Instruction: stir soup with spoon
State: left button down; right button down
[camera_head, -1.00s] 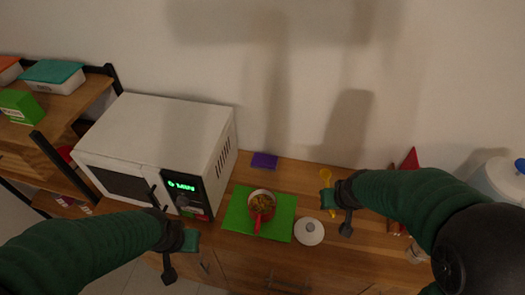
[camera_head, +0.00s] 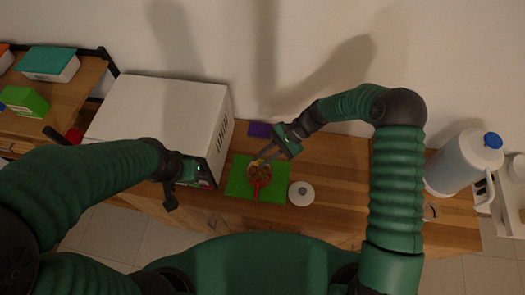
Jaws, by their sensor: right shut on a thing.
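A small red-handled pot (camera_head: 261,186) of brown soup stands on a green mat (camera_head: 238,187) on the wooden counter. My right gripper (camera_head: 266,156) is above the pot's back edge and is shut on the yellow spoon (camera_head: 257,162). Little of the spoon shows; its lower end reaches the soup area, and I cannot tell how deep it sits. My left gripper (camera_head: 172,190) hangs empty in front of the microwave; I cannot tell from this angle how its fingers stand.
A white lid (camera_head: 301,193) lies right of the mat. A purple block (camera_head: 260,129) lies behind it. A white microwave (camera_head: 165,112) stands at left. A large jug with a blue cap (camera_head: 465,160) stands at right. The counter between lid and jug is partly covered by my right arm.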

notch_tip(320, 180, down, 10)
jog(key=b, duration=0.8)
jog(key=shift+a, duration=0.2)
jog(key=shift+f, duration=0.1)
